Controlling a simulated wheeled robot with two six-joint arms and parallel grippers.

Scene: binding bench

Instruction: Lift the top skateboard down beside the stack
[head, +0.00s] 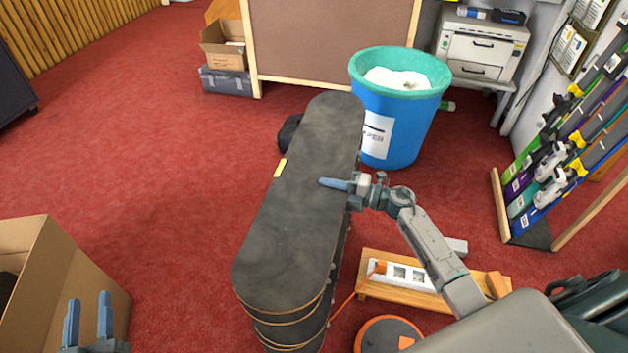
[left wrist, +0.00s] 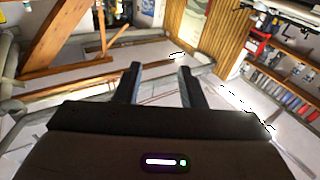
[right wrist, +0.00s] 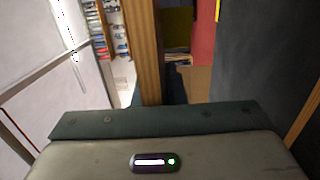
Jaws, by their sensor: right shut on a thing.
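The top skateboard (head: 305,180) is a long deck with black grip tape. It lies over a stack of similar boards, whose edges (head: 288,333) show below its near end. I cannot tell whether it is raised off the board below. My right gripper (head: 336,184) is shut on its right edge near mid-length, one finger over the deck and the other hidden. In the right wrist view a wooden strip stands between the fingers. My left gripper (head: 88,318) is open and empty at the lower left, apart from the stack; it also shows open in the left wrist view (left wrist: 158,86).
Red floor (head: 170,180) is clear left of the stack. An open cardboard box (head: 60,270) stands at the lower left. A blue bin (head: 396,125) stands close by the far right end. A power strip (head: 405,274) on a wooden board and an orange-rimmed disc (head: 388,334) lie right.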

